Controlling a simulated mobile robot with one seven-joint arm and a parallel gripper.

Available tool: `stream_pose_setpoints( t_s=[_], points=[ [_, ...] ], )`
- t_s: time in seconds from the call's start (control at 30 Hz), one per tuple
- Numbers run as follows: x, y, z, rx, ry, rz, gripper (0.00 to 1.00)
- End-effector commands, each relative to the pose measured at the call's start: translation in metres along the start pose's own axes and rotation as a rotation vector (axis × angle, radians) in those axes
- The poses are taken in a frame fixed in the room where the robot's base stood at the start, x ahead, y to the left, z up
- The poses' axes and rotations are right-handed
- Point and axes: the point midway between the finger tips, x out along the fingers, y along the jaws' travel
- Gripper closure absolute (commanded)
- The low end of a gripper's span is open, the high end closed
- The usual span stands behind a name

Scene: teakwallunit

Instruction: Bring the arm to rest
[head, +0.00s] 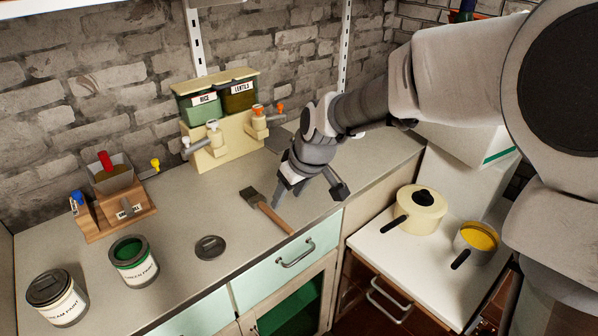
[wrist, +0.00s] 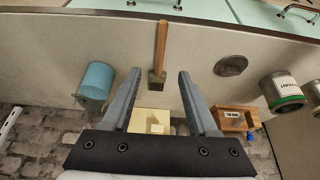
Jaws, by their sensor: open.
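My gripper (head: 308,192) hangs over the grey countertop, fingers apart and pointing down, with nothing between them. In the wrist view its two fingers (wrist: 160,75) are spread wide. A brush with a wooden handle (head: 273,216) lies on the counter just below and left of my gripper, its dark bristles toward the wall. The brush handle (wrist: 161,42) also shows in the wrist view, beyond the fingertips. I cannot tell the exact gap between the fingers and the counter.
Left on the counter are a cream paint can (head: 57,300), an open green paint can (head: 133,262), a dark lid (head: 210,248) and a wooden holder (head: 122,215). A rice and lentils dispenser (head: 222,135) stands by the wall. A pot (head: 420,212) sits right. A bluish cylinder (wrist: 97,78) shows.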

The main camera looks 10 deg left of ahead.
Motion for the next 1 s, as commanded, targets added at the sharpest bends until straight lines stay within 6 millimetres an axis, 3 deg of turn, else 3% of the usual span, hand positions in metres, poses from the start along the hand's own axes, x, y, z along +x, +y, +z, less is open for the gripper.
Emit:
stream_pose_setpoints(
  t_s=[0.1,0.3,0.6,0.77,1.0],
  points=[
    [-0.03,0.001,-0.001,0.0,0.004,0.003,0.4],
    [-0.067,0.001,-0.001,-0.001,0.003,0.003,0.4],
    [-0.095,0.003,0.008,0.021,-0.004,0.021,0.4],
    [-0.126,0.013,0.044,0.122,-0.02,0.103,0.4],
    [-0.184,0.021,0.126,0.368,-0.021,0.251,0.4]
  ],
)
